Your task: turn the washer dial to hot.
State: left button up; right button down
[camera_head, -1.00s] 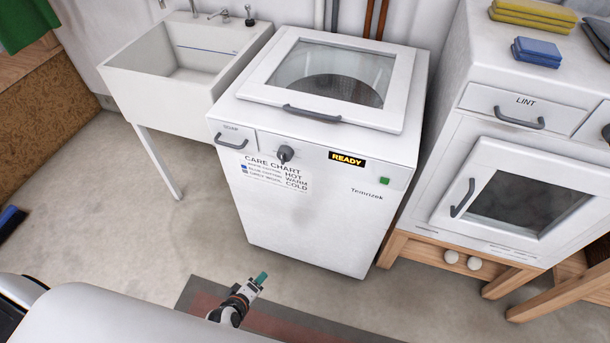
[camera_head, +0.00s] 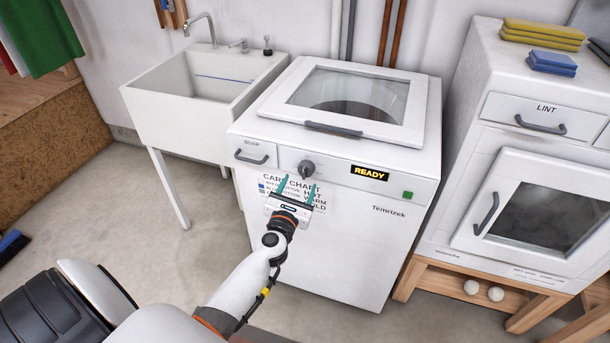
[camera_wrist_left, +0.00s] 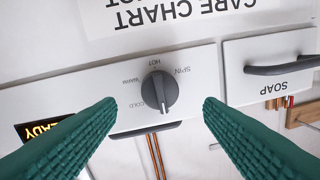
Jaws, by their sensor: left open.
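The white washer (camera_head: 350,240) stands in the middle of the head view. Its dark grey dial (camera_head: 306,168) is on the front panel, right of the soap drawer. In the wrist view, upside down, the dial (camera_wrist_left: 160,91) has the labels SPIN, HOT, WARM and COLD around it. Its pale mark sits at its lower edge in that picture, on the side away from HOT. My left gripper (camera_head: 298,189) is open and empty, its teal fingers just in front of and below the dial. In the wrist view the fingertips are either side of the dial, not visibly touching it.
The soap drawer handle (camera_wrist_left: 285,66) is close to one finger. A lit READY display (camera_head: 369,173) and a green button (camera_head: 407,195) are right of the dial. A sink (camera_head: 190,115) stands left, a dryer (camera_head: 540,200) right.

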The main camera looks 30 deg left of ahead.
aim_at(304, 175)
pick_arm(q)
jog(key=x, duration=0.5)
jog(key=shift+w+a, duration=0.1)
pick_arm(e)
jog(key=shift+s+d+f, duration=0.1)
jog(key=shift+s+f, duration=0.2)
jog(key=shift+s, duration=0.25)
pick_arm(q)
jog(key=c, duration=1)
